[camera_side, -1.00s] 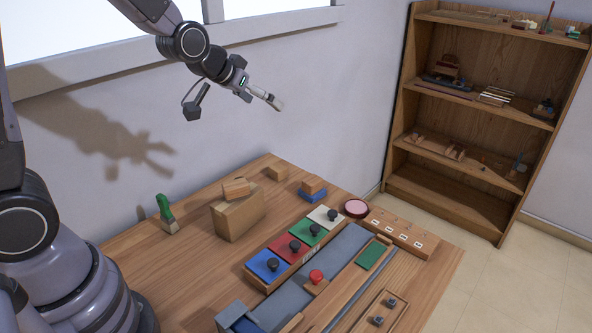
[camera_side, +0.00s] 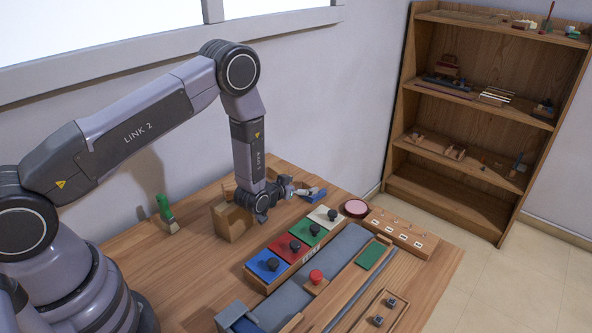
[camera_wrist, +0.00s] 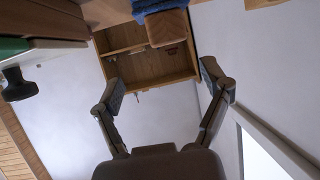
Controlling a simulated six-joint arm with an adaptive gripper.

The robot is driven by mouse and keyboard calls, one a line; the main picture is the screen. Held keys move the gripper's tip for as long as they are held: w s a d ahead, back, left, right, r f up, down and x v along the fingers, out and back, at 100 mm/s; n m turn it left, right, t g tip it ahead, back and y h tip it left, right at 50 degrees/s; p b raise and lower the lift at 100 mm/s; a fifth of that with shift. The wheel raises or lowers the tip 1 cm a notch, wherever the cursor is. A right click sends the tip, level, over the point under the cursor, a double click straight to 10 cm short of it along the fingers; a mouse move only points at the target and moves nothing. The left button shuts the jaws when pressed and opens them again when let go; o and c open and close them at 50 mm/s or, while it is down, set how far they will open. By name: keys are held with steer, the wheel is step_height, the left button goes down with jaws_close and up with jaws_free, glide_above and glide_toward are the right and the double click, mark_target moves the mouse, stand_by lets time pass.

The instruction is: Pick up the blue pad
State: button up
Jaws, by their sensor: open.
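The blue pad (camera_side: 318,196) lies on the table beyond the wooden box, partly hidden by my gripper in the side view. It looks textured at the top edge of the wrist view (camera_wrist: 149,5), where a wooden block (camera_wrist: 167,27) sits against it. The wrist picture appears upside down, and the block was on top of the pad in the earlier side view. My gripper (camera_side: 310,192) is low over the table, close beside the pad and block. In the wrist view its fingers (camera_wrist: 162,80) are spread wide with nothing between them.
A wooden box (camera_side: 232,222) stands just left of my gripper. The row of coloured plates with knobs (camera_side: 290,247) lies in front, and a round pink-topped object (camera_side: 356,208) is to the right. A green-handled brush (camera_side: 166,213) stands farther left.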

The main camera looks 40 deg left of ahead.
mark_target(314, 179)
steer(key=x, duration=0.4)
steer(key=shift+w+f, duration=0.1)
steer(key=shift+w, duration=0.1)
steer(key=shift+a+x, duration=0.2)
steer(key=shift+x, duration=1.1)
steer(key=shift+a+x, duration=0.2)
steer(key=shift+x, duration=1.1)
steer(key=shift+s, duration=0.1)
steer(key=c, duration=1.3)
steer(key=shift+o, duration=0.2)
